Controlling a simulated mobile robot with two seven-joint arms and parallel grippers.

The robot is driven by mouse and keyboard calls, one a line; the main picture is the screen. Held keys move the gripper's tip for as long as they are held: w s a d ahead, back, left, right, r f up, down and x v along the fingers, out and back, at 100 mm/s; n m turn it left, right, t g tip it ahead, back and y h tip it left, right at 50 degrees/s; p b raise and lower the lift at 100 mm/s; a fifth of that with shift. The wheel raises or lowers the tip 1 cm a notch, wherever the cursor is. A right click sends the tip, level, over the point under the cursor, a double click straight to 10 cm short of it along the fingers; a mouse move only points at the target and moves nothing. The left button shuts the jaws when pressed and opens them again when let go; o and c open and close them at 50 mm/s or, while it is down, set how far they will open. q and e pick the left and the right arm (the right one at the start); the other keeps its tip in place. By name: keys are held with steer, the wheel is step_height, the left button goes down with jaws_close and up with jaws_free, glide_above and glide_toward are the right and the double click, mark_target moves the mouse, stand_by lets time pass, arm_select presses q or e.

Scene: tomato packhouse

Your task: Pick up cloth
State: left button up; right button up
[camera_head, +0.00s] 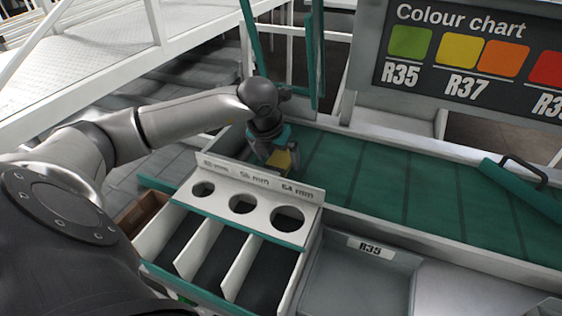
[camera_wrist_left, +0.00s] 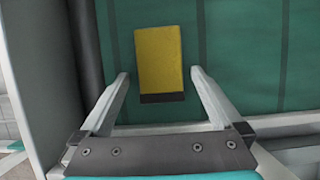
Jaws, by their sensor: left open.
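The yellow cloth (camera_wrist_left: 160,58) lies on the green belt (camera_wrist_left: 240,55), with a dark strip along its near end in the left wrist view. My left gripper (camera_wrist_left: 160,80) is open, one finger on each side of the cloth's near end, with gaps between the fingers and the cloth. In the head view the cloth (camera_head: 283,160) shows as a small yellow patch at the left gripper (camera_head: 278,165), at the belt's left end behind the sizing box. Part of the cloth is hidden there by the gripper. My right gripper is not in view.
The sizing box (camera_head: 257,195) with three round holes and open compartments stands in front of the belt. A colour chart board (camera_head: 470,60) stands behind the belt. The belt's middle (camera_head: 400,185) is clear.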

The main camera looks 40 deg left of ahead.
arm_select(q)
steer(key=shift+w+f, duration=0.1)
steer(key=shift+f, duration=0.2)
steer(key=shift+c, duration=0.2)
steer(key=c, duration=1.2)
steer(key=shift+c, duration=0.4)
steer(key=shift+r, duration=0.15)
